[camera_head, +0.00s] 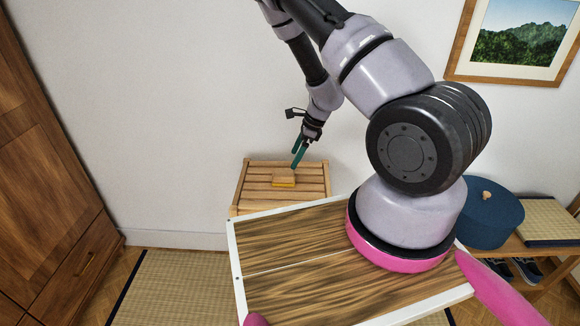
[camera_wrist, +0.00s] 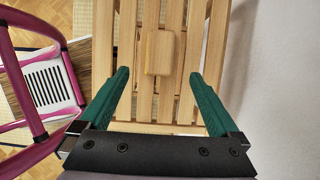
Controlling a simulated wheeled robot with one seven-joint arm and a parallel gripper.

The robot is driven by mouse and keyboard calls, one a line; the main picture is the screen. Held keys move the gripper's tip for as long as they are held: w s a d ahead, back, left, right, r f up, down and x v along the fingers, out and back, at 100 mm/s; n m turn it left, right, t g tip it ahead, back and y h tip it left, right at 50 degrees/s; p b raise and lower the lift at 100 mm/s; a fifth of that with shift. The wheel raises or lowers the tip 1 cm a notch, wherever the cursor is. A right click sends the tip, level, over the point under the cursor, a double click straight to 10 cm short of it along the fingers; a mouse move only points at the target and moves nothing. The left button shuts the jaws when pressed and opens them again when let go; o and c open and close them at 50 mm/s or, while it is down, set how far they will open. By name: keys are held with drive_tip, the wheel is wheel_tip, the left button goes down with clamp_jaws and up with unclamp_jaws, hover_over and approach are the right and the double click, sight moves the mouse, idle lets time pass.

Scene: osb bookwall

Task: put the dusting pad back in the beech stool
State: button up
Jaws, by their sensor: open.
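The beech stool (camera_head: 250,204) is a slatted pale wood stool against the wall, beyond my wood-topped base. The dusting pad (camera_head: 284,178) looks like a small light wooden block with a yellow underside, and it lies on the stool's slats. In the wrist view the pad (camera_wrist: 161,52) sits on the slats (camera_wrist: 180,102) of the stool, ahead of my fingertips. My gripper (camera_head: 297,160) has green fingers and is over the stool by the pad. In the wrist view my gripper (camera_wrist: 160,78) is open and empty, its fingers spread wider than the pad. The pad's underside is hidden there.
A wooden cabinet (camera_head: 45,170) stands at the left. A tatami mat (camera_head: 175,285) covers the floor in front. At the right a bench holds a round dark blue box (camera_head: 487,212) and a woven mat (camera_head: 545,219), with shoes beneath. A framed picture (camera_head: 515,40) hangs on the wall.

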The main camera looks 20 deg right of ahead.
drive_tip(key=s+a+r+n+y, duration=0.1)
drive_tip(key=s+a+r+n, duration=0.1)
drive_tip(key=r, duration=0.7)
drive_tip(key=s+a+r+n+y, duration=0.1)
drive_tip(key=a+r+n, duration=0.15)
drive_tip(key=r, duration=0.65)
drive_tip(key=s+a+r+n+y, duration=0.1)
drive_tip(key=s+r+n, duration=0.15)
drive_tip(key=r, duration=0.65)
drive_tip(key=s+d+r+n+t+h, duration=0.2)
drive_tip(key=s+r+n, duration=0.3)
drive_tip(key=s+r, duration=0.3)
drive_tip(key=s+d+r+n+t+h, duration=0.3)
drive_tip(key=s+r+n, duration=0.2)
drive_tip(key=s+r, duration=0.3)
drive_tip(key=shift+s+d+r+n+t, duration=0.15)
drive_tip(key=shift+s+r+n+t, duration=0.2)
drive_tip(key=shift+r, duration=1.7)
